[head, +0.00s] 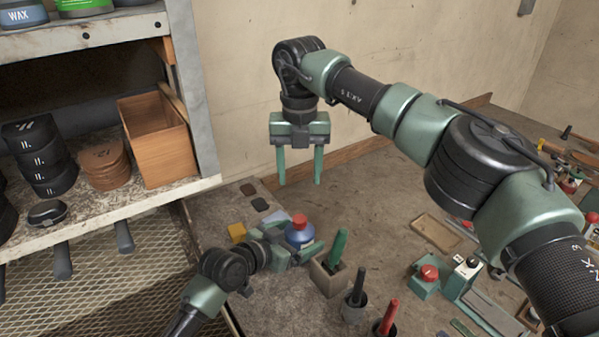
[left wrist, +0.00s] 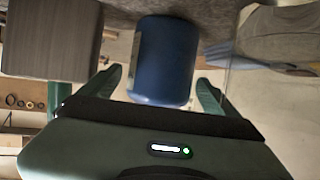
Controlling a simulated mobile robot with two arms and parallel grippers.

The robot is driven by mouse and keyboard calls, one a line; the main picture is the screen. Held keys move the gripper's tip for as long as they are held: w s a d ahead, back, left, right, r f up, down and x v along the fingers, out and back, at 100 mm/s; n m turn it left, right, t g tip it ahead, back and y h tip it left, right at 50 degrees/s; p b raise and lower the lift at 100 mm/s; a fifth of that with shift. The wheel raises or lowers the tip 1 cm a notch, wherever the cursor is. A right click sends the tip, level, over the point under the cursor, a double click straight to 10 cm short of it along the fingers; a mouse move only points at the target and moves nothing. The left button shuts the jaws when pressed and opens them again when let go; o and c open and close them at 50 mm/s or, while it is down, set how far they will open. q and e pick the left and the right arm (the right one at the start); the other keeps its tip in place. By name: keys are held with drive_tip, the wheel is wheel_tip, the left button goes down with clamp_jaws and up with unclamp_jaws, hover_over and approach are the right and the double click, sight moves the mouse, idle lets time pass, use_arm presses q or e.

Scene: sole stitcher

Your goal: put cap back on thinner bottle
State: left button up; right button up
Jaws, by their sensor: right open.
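A blue bottle (head: 299,234) with a red top (head: 299,219) stands on the workbench. I take it as the thinner bottle; I cannot tell whether the red part is a separate cap. My left gripper (head: 300,250) is low at the bottle, with a finger on either side. In the left wrist view the blue bottle (left wrist: 166,60) is between the fingers (left wrist: 160,84), with small gaps at both sides, so the gripper is open. My right gripper (head: 299,183) is open and empty, pointing down high above the bottle.
A box holding a green-handled tool (head: 337,248) stands right of the bottle. Black-handled (head: 358,285) and red-handled (head: 388,318) tools stand in holders nearer. A shelf (head: 110,215) with a wooden box (head: 158,140) stands at left. A shallow tray (head: 436,234) lies right.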

use_arm(q)
drive_tip(key=b+v, duration=0.1)
drive_tip(key=v, duration=0.5)
drive_tip(key=shift+s+a+b, duration=0.25)
drive_tip(key=shift+a+b, duration=0.05)
drive_tip(key=shift+s+a+r, duration=0.25)
drive_tip(key=shift+s+r, duration=0.05)
drive_tip(key=shift+s, duration=0.05)
